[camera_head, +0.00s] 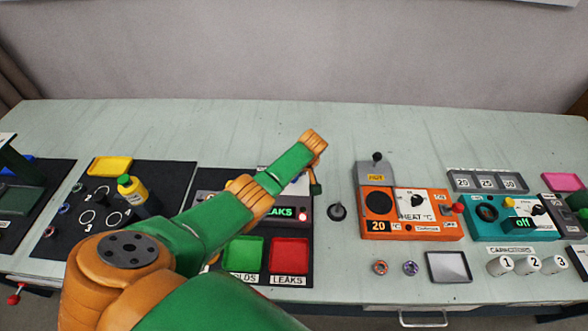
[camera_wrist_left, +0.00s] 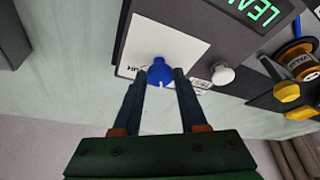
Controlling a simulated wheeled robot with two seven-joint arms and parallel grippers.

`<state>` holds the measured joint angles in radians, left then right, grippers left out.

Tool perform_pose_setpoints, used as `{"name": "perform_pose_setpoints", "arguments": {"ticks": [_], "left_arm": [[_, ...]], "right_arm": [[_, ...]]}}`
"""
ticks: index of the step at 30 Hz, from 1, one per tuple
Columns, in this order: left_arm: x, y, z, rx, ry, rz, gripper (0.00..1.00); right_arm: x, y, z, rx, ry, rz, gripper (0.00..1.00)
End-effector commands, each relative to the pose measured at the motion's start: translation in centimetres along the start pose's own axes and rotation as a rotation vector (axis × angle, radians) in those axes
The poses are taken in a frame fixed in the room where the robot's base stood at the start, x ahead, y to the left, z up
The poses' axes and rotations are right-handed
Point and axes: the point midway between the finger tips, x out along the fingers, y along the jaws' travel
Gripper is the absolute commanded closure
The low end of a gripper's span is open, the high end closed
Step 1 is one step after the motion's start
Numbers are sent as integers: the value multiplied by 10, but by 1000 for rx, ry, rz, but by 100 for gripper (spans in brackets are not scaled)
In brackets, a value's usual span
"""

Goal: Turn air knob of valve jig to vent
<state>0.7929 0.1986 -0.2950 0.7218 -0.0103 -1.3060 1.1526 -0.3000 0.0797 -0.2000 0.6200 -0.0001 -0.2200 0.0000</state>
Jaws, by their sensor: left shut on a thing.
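The valve jig (camera_head: 306,203) is a grey box with a green-lit display ending in "LEAKS", partly hidden behind my left arm in the head view. In the left wrist view its blue air knob (camera_wrist_left: 158,68) sits on a white plate (camera_wrist_left: 150,45) with small black lettering too unclear to read. My left gripper (camera_wrist_left: 169,76) has its two dark fingers on either side of the blue knob, shut on it. In the head view the left hand (camera_head: 316,188) is at the jig's far right side, and the knob is hidden. My right gripper is not in view.
A white round knob (camera_wrist_left: 222,75) is close beside the left fingers. Green (camera_head: 246,253) and red (camera_head: 290,254) trays lie in front.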

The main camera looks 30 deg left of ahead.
Motion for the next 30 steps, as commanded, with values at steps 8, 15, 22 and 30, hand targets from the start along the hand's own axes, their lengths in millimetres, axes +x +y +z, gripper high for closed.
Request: {"name": "perform_pose_setpoints", "arguments": {"ticks": [8, 15, 22, 30], "left_arm": [[3, 2, 0, -166, 4, -65, 100], [2, 3, -1, -249, 4, -99, 100], [0, 2, -2, -279, 4, -113, 100], [0, 2, -2, -282, 4, -114, 100]], "right_arm": [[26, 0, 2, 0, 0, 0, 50], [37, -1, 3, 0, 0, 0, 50], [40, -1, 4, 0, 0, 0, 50], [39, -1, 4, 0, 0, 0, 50]]}}
